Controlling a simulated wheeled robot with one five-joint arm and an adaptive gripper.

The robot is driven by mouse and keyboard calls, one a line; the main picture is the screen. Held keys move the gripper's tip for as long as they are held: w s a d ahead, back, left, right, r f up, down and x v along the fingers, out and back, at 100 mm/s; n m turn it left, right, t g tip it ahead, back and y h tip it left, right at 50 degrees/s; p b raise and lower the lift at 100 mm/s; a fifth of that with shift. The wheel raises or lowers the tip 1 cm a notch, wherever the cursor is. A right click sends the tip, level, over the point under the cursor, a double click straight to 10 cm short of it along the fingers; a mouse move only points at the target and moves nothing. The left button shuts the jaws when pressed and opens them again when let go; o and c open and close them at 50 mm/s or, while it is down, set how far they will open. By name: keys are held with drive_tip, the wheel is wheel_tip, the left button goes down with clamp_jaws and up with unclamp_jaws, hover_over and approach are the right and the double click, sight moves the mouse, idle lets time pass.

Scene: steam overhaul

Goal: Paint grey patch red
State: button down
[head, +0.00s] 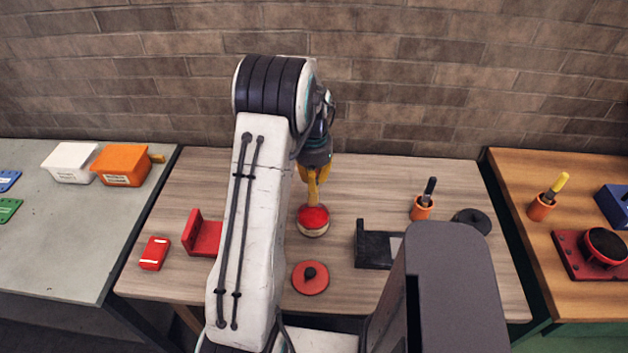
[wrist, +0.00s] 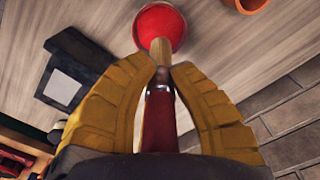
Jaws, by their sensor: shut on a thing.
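My gripper (head: 316,180) has yellow fingers and is shut on a brush (wrist: 158,115) with a dark red handle. The brush points down at a round pot of red paint (head: 313,221) near the middle of the wooden table. In the wrist view the brush's far end overlaps the red paint (wrist: 160,27); its bristles are hidden, and I cannot tell how deep they are. A black L-shaped bracket (head: 372,249) stands to the right of the pot. A light grey patch (wrist: 62,88) lies on its flat part. My arm hides part of the bracket in the head view.
A red lid with a black knob (head: 311,278) lies in front of the pot. A red bracket (head: 203,236) and a small red block (head: 155,253) are at left. An orange cup (head: 421,208) holding a black-handled tool and a black disc (head: 472,221) are at right. A brick wall rises behind.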

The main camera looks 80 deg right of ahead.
sight(313, 198)
drive_tip(key=shift+f+b, duration=1.6)
drive_tip(key=shift+f, duration=1.35)
drive_tip(key=shift+f+b, duration=0.45)
idle(0.4)
drive_tip(key=shift+r, duration=0.1)
drive_tip(key=shift+r+p, duration=2.35)
drive_tip(key=shift+r, duration=1.15)
drive_tip(key=shift+w, duration=0.15)
